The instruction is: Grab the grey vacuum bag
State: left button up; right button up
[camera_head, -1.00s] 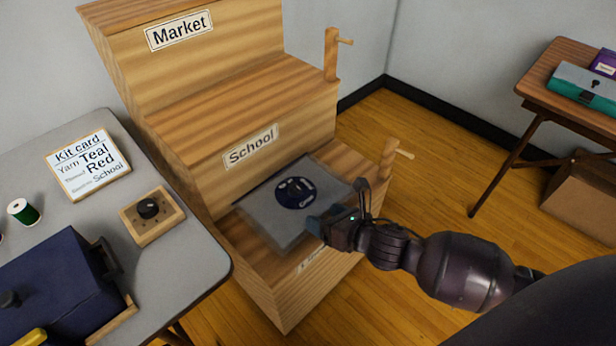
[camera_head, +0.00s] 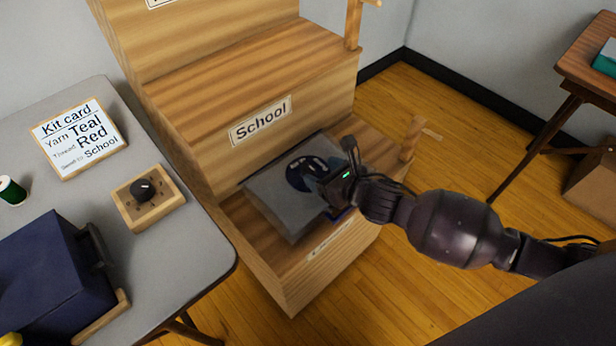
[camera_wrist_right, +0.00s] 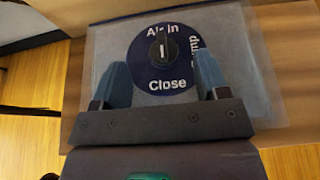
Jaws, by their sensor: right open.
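The grey vacuum bag (camera_head: 283,204) lies flat on the lowest step of the wooden stand. It has a round dark blue dial (camera_head: 305,172) with a black knob. In the right wrist view the bag (camera_wrist_right: 101,62) fills the middle, and its dial (camera_wrist_right: 163,72) reads "Air in", "Close" and a partly hidden word. My right gripper (camera_head: 328,186) is over the bag's right part, and covers some of it. In the right wrist view the gripper (camera_wrist_right: 162,80) is open, with blue fingertips on both sides of the dial's lower half. Contact cannot be told. My left gripper is not in view.
The stepped wooden stand (camera_head: 230,75) has a "School" label on its middle riser and a peg (camera_head: 412,137) at right. A grey table (camera_head: 180,262) at left holds a kit card (camera_head: 78,138), a knob box (camera_head: 147,198), a green spool and a blue box (camera_head: 50,275).

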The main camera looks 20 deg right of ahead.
aim_at(312, 169)
jog(key=w+f, duration=0.1)
jog(key=w+a+f+b, duration=0.1)
jog(key=w, duration=0.1)
jog(key=shift+f, duration=0.15)
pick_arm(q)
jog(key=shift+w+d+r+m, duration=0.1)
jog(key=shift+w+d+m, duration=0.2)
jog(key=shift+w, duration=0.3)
pick_arm(e)
jog(key=shift+w, duration=0.3)
jog(key=c, duration=0.4)
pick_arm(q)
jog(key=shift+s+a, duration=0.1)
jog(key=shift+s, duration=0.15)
pick_arm(e)
jog(key=shift+a, duration=0.1)
grip_shut()
